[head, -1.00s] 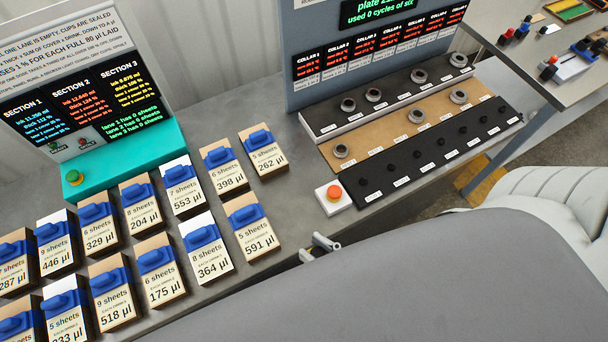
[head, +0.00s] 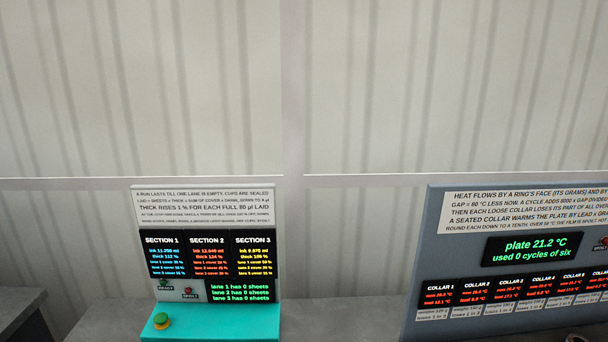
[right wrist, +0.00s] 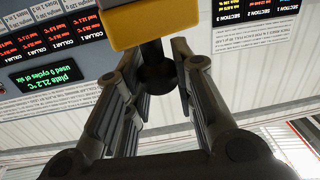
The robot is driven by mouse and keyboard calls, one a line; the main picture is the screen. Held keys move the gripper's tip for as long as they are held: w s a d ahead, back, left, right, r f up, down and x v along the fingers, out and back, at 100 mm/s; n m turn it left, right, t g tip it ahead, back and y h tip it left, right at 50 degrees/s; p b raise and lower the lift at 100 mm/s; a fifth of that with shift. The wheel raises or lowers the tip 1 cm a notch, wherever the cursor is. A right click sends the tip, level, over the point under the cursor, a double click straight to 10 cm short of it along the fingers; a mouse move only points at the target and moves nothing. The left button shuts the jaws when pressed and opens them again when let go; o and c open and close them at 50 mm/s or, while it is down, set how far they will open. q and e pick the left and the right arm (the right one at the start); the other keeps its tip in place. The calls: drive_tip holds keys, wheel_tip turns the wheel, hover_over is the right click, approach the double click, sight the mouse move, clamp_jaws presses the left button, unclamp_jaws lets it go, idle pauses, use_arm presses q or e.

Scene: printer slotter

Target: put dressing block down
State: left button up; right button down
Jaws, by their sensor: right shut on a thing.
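In the right wrist view, which is upside down, a yellow block (right wrist: 154,27) with a grey face hangs at the top centre. I take it for the dressing block. Its dark round stem (right wrist: 158,75) runs down between the fingers of my right gripper (right wrist: 159,63). The gripper is shut on this stem, and the block is beyond the fingertips. No surface shows touching the block. Neither gripper nor the block shows in the head view, and my left gripper is in no view.
A grey collar station (head: 420,285) stands right, reading plate 21.2 °C. Bare grey bench (head: 340,320) lies between them, before a pale wall (head: 150,90).

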drive_tip(key=shift+w+d+f+m+h+b, duration=0.1)
drive_tip(key=shift+w+d+m+h+b, duration=0.4)
drive_tip(key=shift+w+d+h+b, duration=0.45)
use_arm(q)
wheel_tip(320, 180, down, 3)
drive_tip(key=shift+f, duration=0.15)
use_arm(e)
drive_tip(key=shift+w+d+r, duration=0.2)
drive_tip(key=shift+d+r, duration=0.05)
drive_tip(key=shift+d, duration=0.15)
